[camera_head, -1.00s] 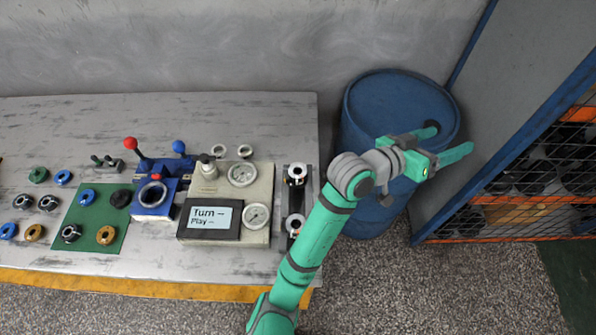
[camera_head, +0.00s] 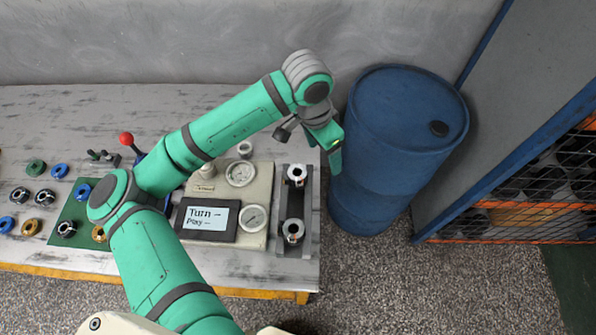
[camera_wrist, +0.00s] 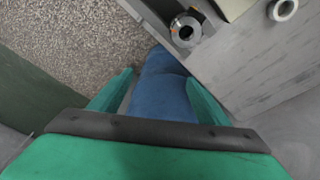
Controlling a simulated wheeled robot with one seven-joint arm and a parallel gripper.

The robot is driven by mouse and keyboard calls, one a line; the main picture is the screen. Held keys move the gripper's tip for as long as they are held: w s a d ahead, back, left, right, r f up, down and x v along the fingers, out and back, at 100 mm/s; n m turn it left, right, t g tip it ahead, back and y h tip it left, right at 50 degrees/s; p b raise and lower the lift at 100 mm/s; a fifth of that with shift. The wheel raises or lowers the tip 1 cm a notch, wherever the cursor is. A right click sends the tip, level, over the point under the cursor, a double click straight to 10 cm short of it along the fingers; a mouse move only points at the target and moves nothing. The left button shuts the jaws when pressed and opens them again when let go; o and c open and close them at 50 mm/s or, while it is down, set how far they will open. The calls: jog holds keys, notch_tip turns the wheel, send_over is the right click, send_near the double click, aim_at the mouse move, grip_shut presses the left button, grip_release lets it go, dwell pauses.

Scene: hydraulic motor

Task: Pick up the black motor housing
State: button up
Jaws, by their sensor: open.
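Two dark cylindrical parts with bright metal tops stand on a dark rack (camera_head: 280,210) at the table's right end. One is the rear dark cylinder (camera_head: 297,177), the other the front dark cylinder (camera_head: 293,233); which one is the black motor housing I cannot tell. In the wrist view a dark cylinder with a shiny ring top (camera_wrist: 186,30) shows beyond the fingers. My gripper (camera_head: 334,160) is open and points down beside the table's right edge, right of the rack. Its spread green fingers (camera_wrist: 160,78) have the blue barrel in view between them and touch no part.
A blue barrel (camera_head: 390,150) stands close right of my gripper. Several small rings lie at the table's left. My arm covers much of the blue fixture and green mat (camera_head: 72,212).

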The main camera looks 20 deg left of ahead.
jog(key=s+a+g+y, duration=0.1)
jog(key=s+a+y, duration=0.1)
jog(key=a, duration=0.4)
send_over(296, 176)
jog(key=shift+n, duration=0.3)
notch_tip(296, 176, down, 5)
jog(key=shift+w+f, duration=0.1)
jog(key=shift+w, duration=0.05)
jog(key=shift+s+f, duration=0.2)
jog(key=shift+f, duration=2.4)
jog(key=c, duration=1.5)
jog(key=shift+c, duration=0.5)
